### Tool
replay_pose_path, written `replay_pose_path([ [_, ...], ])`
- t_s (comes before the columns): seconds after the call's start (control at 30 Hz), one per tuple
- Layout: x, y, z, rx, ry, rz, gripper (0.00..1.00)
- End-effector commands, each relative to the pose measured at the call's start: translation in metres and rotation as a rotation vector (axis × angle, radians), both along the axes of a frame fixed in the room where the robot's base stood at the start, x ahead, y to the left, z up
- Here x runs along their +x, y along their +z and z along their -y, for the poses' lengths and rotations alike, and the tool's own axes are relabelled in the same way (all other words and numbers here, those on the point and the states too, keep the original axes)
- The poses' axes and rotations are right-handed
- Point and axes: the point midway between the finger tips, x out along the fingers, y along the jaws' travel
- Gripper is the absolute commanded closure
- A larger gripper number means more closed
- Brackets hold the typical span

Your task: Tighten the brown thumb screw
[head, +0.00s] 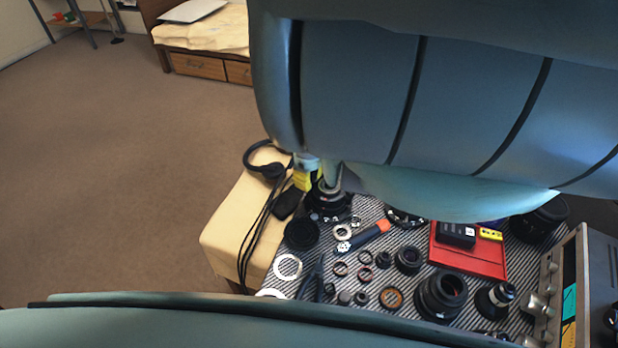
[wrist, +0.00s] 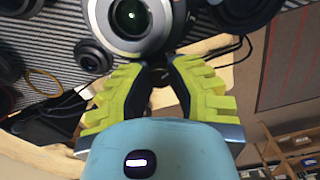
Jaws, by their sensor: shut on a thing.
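My gripper (wrist: 158,66) has yellow padded fingers that close together at the lower edge of a silver and black lens part (wrist: 138,18) in the wrist view. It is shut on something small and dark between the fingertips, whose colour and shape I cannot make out. No brown thumb screw shows clearly in either view; the fingers may hide it. In the head view a yellow finger of my gripper (head: 303,181) shows beside the lens part (head: 331,200) at the far left corner of the striped mat, and my arm covers much of the scene.
The striped mat (head: 345,262) is crowded with rings, lens barrels and an orange-handled tool (head: 366,236). A red tray (head: 470,262) lies to the right, beside a grey instrument (head: 568,290). Headphones (head: 266,160) and black cables lie on the cream surface at left. Carpet beyond is clear.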

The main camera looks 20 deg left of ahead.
Motion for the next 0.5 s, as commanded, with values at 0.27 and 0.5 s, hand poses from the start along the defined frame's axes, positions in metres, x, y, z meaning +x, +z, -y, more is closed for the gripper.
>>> replay_pose_path([
  [0.27,0.0002,-0.0001,-0.0003,0.001,-0.169,0.001,1.00],
  [0.5,0.0001,-0.0001,-0.0002,0.001,-0.172,0.001,1.00],
])
